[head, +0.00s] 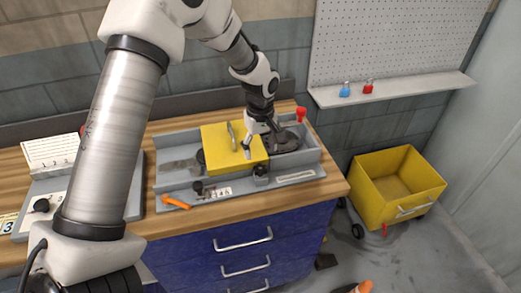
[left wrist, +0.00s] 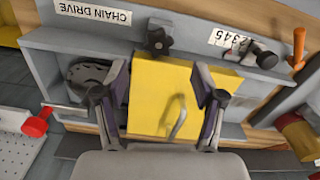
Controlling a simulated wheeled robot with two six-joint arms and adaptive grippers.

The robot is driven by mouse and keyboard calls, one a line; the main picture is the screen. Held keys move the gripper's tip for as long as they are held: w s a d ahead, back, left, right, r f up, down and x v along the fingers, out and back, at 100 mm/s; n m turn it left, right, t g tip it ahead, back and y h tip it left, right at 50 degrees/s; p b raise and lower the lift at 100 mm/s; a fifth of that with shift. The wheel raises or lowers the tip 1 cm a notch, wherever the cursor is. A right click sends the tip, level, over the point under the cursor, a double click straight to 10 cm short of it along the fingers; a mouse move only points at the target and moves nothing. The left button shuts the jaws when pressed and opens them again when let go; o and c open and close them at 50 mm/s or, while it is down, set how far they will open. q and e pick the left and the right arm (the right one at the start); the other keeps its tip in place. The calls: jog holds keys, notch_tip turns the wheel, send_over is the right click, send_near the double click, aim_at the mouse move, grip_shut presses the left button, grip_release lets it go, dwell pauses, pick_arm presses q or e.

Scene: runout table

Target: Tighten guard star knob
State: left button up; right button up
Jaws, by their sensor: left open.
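The black star knob (head: 261,172) sits at the front edge of the grey chain drive unit, against the yellow guard (head: 222,140). In the left wrist view the star knob (left wrist: 158,40) is at the top middle, in front of the yellow guard (left wrist: 160,110), which carries a curved metal handle (left wrist: 179,118). My left gripper (head: 262,143) is over the right part of the guard. In the left wrist view its fingers (left wrist: 160,75) are spread wide and empty, with the knob beyond the tips. How firmly the knob is seated cannot be seen.
A red-topped lever (head: 300,114) rises at the unit's back right. An orange-handled lever (head: 176,202) and a small black knob (head: 198,187) are at its front left. A yellow bin (head: 395,185) stands right of the blue drawer bench (head: 240,240). A pegboard shelf (head: 395,90) is behind.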

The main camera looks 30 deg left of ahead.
aim_at(261, 169)
pick_arm(q)
notch_tip(261, 169, down, 8)
jog(key=shift+r+p, duration=0.15)
jog(key=shift+p, duration=0.75)
jog(key=shift+d, duration=0.1)
jog(key=c, duration=1.1)
